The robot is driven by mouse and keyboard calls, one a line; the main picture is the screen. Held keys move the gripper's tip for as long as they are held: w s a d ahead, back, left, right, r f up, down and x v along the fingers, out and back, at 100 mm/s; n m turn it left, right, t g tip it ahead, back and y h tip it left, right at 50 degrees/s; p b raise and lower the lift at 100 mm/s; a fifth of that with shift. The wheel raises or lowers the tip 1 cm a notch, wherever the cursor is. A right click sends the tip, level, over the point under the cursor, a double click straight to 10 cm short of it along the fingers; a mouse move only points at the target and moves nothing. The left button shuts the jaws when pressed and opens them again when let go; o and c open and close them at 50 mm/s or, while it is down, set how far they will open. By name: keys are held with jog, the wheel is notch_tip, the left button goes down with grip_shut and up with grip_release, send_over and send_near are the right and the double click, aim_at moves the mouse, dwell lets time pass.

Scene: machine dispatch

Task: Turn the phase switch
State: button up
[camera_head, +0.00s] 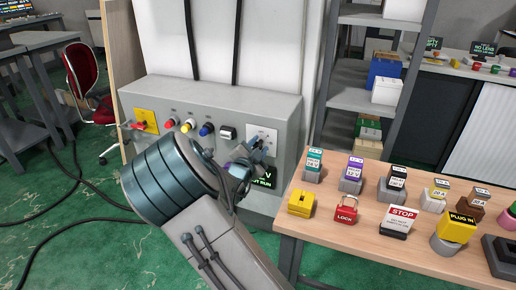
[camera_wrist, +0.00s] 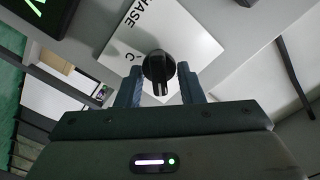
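The phase switch is a round black knob (camera_wrist: 158,66) with a raised grip bar, on a white plate (camera_wrist: 185,35) lettered "PHASE" and "C". In the head view the plate (camera_head: 262,134) is at the right end of the grey control panel (camera_head: 225,98), and my gripper largely hides the knob. My gripper (camera_wrist: 160,76) faces the plate with one finger on each side of the knob. Narrow gaps show between fingers and knob, so it looks open around it and not closed on it. Fingertip depth against the plate is hard to judge.
The panel also carries a yellow plate with a red handle (camera_head: 140,124), coloured buttons (camera_head: 188,125) and a black rocker (camera_head: 227,132). A green-lettered display (camera_wrist: 38,15) sits beside the plate. A wooden table (camera_head: 345,242) with labelled blocks and a red padlock (camera_head: 346,211) stands right.

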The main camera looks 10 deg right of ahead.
jog(key=p+v, duration=0.1)
jog(key=v, duration=1.2)
jog(key=shift+s+a+p, duration=0.25)
jog(key=shift+s+p, duration=0.1)
jog(key=shift+r, duration=0.1)
